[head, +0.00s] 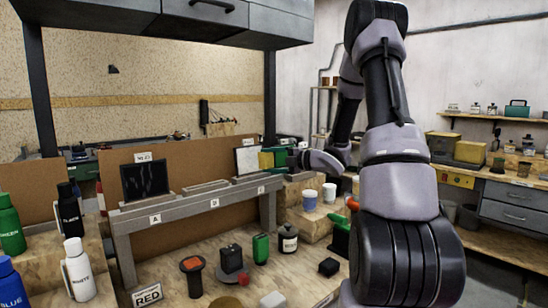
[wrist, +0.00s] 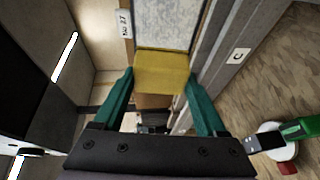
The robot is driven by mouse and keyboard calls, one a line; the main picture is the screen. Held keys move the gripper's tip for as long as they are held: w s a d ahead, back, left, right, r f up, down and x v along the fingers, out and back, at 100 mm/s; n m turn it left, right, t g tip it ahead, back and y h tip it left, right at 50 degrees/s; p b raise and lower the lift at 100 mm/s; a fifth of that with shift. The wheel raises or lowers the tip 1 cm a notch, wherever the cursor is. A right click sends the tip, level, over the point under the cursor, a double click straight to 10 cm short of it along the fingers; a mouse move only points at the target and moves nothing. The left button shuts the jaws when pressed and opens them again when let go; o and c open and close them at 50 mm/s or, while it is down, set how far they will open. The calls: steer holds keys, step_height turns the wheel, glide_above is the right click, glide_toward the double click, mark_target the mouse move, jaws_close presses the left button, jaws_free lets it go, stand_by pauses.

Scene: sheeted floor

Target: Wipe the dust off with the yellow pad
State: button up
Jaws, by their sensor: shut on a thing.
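My gripper (wrist: 162,90) has green fingers shut on the yellow pad (wrist: 162,70). In the head view the pad (head: 266,160) is at the right end of the grey rack, right beside a pale speckled panel (head: 246,160) standing at slot C. The panel (wrist: 163,22) fills the top of the wrist view, just beyond the pad; I cannot tell whether they touch. A dark panel (head: 145,181) with faint pale streaks stands at slot A under a small label. Slot B has no upright panel.
The grey rack (head: 190,208) stands on a wooden bench. Black, green and red-topped items (head: 192,268) stand in front of it. Bottles (head: 76,266) line the left. Cups (head: 310,198) sit on a wooden block at right. A grey cabinet (head: 215,15) hangs above.

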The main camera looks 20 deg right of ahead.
steer(key=s+a+f, duration=0.2)
steer(key=a, duration=0.4)
steer(key=shift+w+a+f, duration=0.15)
steer(key=shift+w+a, duration=0.15)
steer(key=shift+w, duration=0.5)
steer(key=shift+w+a+f, duration=0.2)
steer(key=shift+w+a, duration=0.1)
steer(key=shift+w, duration=0.55)
steer(key=shift+w+a+f, duration=0.15)
steer(key=shift+w+a, duration=0.15)
steer(key=shift+w, duration=0.5)
steer(key=shift+w+a+f, duration=0.1)
steer(key=shift+w+a, duration=0.05)
steer(key=shift+w, duration=0.3)
